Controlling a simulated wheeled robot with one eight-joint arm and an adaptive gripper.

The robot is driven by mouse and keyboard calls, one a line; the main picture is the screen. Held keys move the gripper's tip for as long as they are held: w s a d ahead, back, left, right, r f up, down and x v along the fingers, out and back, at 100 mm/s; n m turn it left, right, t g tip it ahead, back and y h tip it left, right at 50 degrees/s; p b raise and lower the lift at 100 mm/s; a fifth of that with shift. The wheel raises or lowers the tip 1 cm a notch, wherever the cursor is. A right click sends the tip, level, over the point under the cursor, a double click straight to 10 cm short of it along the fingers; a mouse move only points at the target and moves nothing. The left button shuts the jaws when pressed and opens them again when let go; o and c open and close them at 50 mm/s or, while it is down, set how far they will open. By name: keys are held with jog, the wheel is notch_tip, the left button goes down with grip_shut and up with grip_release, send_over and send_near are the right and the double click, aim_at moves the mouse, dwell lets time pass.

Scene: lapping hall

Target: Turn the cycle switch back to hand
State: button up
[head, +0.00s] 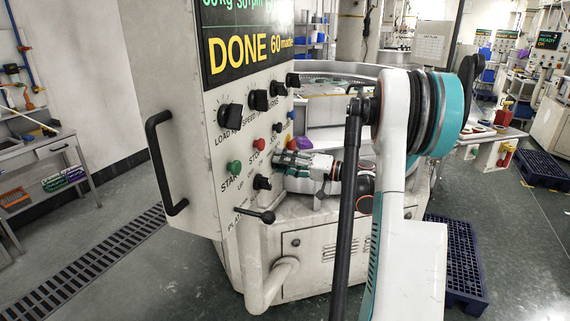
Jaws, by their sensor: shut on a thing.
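The control panel (217,170) of a pale machine stands at the centre, with black knobs, coloured buttons and a screen (248,45) reading "DONE 60". My gripper (282,159) reaches in from the right to the lower right part of the panel. Its fingers are shut at the panel face, on what I take to be the cycle switch. The switch itself is hidden behind the fingers, so its pointer and label cannot be read. A green button (234,168) and a red button (258,145) are left of the gripper. A black knob (262,183) is just below it.
A black lever (257,215) sticks out below the gripper. A black handle (163,163) stands out on the panel's left side. Several knobs, among them a large black one (230,117), are above. A blue pallet (464,263) lies on the floor at right. Open floor is at left.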

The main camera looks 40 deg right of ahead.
jog(key=shift+f, duration=0.1)
jog(key=o, duration=1.1)
jog(key=shift+c, duration=0.2)
jog(key=v, duration=1.2)
jog(key=shift+a, duration=0.1)
